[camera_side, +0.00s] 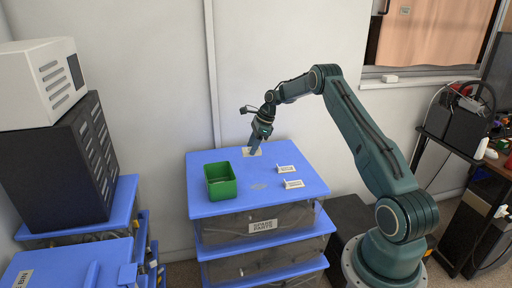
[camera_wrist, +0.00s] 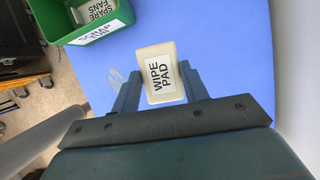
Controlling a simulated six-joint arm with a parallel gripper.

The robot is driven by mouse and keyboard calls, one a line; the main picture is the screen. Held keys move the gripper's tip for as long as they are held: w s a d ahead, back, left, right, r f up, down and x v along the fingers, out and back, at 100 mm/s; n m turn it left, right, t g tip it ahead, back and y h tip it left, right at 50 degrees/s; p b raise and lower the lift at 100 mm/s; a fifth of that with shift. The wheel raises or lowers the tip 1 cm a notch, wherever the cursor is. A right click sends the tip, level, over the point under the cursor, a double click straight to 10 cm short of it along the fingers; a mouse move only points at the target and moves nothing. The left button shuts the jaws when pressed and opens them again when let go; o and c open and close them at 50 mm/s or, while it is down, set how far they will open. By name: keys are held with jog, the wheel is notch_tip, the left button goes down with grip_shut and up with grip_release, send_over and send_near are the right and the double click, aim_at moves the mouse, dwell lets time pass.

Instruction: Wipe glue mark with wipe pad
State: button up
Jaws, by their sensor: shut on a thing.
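The wipe pad (camera_wrist: 154,92) is a cream block labelled "WIPE PAD", seen between my gripper's fingers in the wrist view. My gripper (camera_wrist: 160,88) is shut on it. In the side view my gripper (camera_side: 252,152) points down over the back of the blue drawer-unit top (camera_side: 205,160), with the cream pad (camera_side: 246,153) at its fingertips. I cannot tell whether the pad touches the surface. A faint greyish patch, likely the glue mark (camera_side: 258,186), lies on the blue top nearer the front. A pale smear (camera_wrist: 115,77) shows left of the fingers in the wrist view.
A green open bin (camera_side: 220,188) stands at the left of the blue top, also in the wrist view (camera_wrist: 52,20). Two small white label cards (camera_side: 286,169) (camera_side: 293,184) stand at the right. The wall is close behind. The front middle is clear.

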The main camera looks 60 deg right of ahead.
jog(key=shift+s, duration=0.15)
jog(key=shift+s+a+n+g, duration=0.3)
jog(key=shift+s+n, duration=0.5)
jog(key=s+a+n+g+y, duration=0.1)
jog(key=s+a+n+g, duration=0.1)
jog(key=s+a+n, duration=0.2)
jog(key=s+n, duration=0.3)
jog(key=s, duration=0.1)
jog(key=shift+s+y, duration=0.4)
jog(key=shift+a, duration=0.1)
